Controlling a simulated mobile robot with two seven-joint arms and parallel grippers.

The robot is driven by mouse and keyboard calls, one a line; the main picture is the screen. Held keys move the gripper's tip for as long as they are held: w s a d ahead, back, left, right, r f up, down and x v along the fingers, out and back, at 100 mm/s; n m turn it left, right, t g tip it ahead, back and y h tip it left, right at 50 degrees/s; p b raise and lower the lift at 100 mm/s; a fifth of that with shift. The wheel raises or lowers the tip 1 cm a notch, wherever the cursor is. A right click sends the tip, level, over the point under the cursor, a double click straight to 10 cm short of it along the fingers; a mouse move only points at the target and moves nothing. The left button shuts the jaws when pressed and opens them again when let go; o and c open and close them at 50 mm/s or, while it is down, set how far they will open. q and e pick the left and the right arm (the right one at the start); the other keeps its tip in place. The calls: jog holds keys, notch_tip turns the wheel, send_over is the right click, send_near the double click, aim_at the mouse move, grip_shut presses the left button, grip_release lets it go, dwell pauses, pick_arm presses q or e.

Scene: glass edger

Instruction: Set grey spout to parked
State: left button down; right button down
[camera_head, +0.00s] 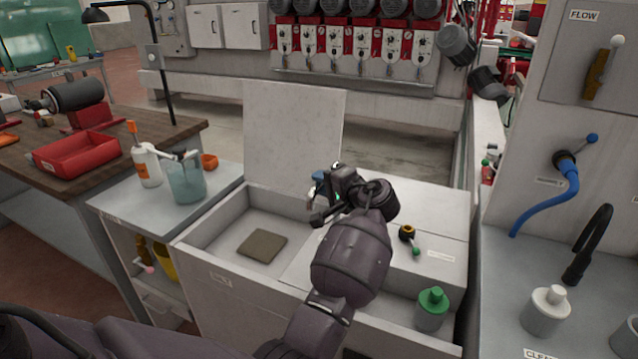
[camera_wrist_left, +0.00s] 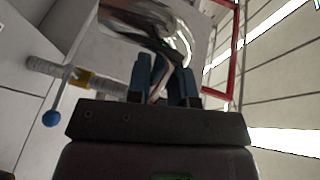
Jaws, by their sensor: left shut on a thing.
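My left gripper (camera_head: 322,196) is over the middle of the open white cabinet-like basin unit (camera_head: 218,277). In the left wrist view its two blue fingers (camera_wrist_left: 163,82) are close together. A thin lever with a blue ball (camera_wrist_left: 51,118) hangs from the pipe near the collar. In the head view the gripper and wrist hide the spout. My right gripper is not in view.
A black and yellow valve with a green ball (camera_head: 408,234) and a green-capped bottle (camera_head: 432,308) are right of my arm. The raised white lid (camera_head: 293,130) stands behind. A brown pad (camera_head: 262,246) lies in the left basin. A beaker (camera_head: 187,180) stands further left.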

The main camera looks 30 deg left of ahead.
pick_arm(q)
jog(key=shift+d, duration=0.1)
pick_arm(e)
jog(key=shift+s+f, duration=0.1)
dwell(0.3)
pick_arm(q)
jog(key=c, duration=1)
grip_release()
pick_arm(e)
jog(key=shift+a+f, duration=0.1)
